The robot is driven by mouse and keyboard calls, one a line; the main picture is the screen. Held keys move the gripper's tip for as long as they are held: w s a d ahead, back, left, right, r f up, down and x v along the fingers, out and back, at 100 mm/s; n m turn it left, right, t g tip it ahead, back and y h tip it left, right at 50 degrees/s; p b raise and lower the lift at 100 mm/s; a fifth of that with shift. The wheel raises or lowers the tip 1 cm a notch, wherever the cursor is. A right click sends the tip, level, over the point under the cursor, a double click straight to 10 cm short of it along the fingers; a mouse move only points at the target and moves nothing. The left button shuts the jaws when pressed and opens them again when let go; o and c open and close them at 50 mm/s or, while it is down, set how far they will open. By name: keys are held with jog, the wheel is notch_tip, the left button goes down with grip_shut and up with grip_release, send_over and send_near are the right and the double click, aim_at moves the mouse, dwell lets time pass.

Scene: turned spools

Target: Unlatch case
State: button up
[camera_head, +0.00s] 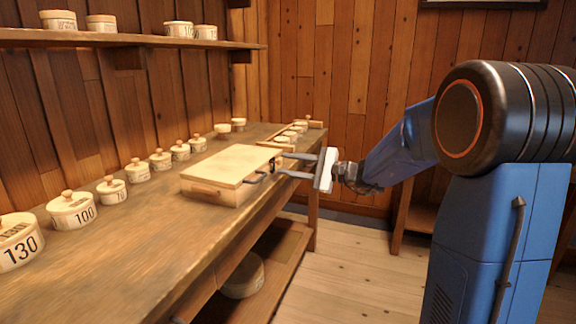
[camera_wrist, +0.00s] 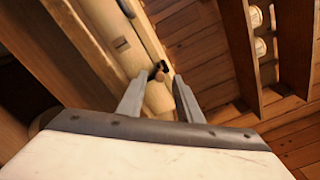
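The case (camera_head: 212,192) is a shallow wooden box with a pale flat lid, lying closed on the workbench. In the wrist view its pale side (camera_wrist: 100,35) runs diagonally across the upper left. Dark latch hardware (camera_head: 257,178) shows on its right-hand side. In the wrist view a small dark fitting with a brown knob (camera_wrist: 158,73) sits just beyond and between my fingertips. My gripper (camera_head: 279,164) reaches in from the right, its two fingers apart at that side of the case. The gap between the fingers (camera_wrist: 162,82) looks empty; whether a tip touches the fitting I cannot tell.
The workbench (camera_head: 130,245) carries a row of lidded round boxes (camera_head: 72,210) along its back left. A small tray (camera_head: 297,132) with round boxes lies at the far end. A wall shelf (camera_head: 130,40) holds more boxes. Open floor (camera_head: 345,260) lies right of the bench.

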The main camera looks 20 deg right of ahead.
jog(key=shift+w+a, duration=0.15)
jog(key=shift+a, duration=0.05)
grip_shut()
jog(key=shift+m, duration=0.3)
jog(key=m, duration=0.3)
jog(key=w+f+m, duration=0.1)
jog(key=m, duration=0.3)
jog(key=d+f+m, duration=0.1)
jog(key=m, duration=0.2)
jog(key=shift+w+d+f+m, duration=0.1)
jog(key=shift+w+f+m, duration=0.1)
jog(key=shift+m, duration=0.1)
dwell(0.4)
